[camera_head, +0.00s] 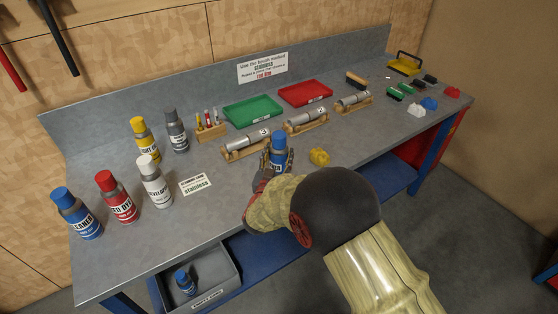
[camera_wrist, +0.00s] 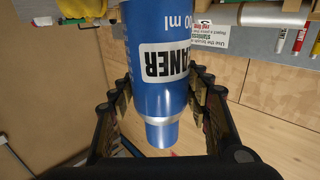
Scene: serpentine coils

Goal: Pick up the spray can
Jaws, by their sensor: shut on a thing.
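A blue spray can with a white label (camera_head: 279,143) stands out in front of the metal cylinders, near the middle of the bench. My gripper (camera_head: 274,168) is around its body, and my wrist hides the lower part in the head view. In the wrist view the can (camera_wrist: 158,60) fills the middle, its label ending in "ANER" upside down. The fingers of my gripper (camera_wrist: 161,95) are closed on its two sides. I cannot tell whether its base touches the bench.
The grey bench (camera_head: 235,195) holds another blue can (camera_head: 77,213), a red can (camera_head: 117,198), a white can (camera_head: 155,183), a yellow can (camera_head: 145,140) and a grey can (camera_head: 177,132). A yellow lump (camera_head: 319,157) lies right of my gripper. A grey bin (camera_head: 222,288) sits below.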

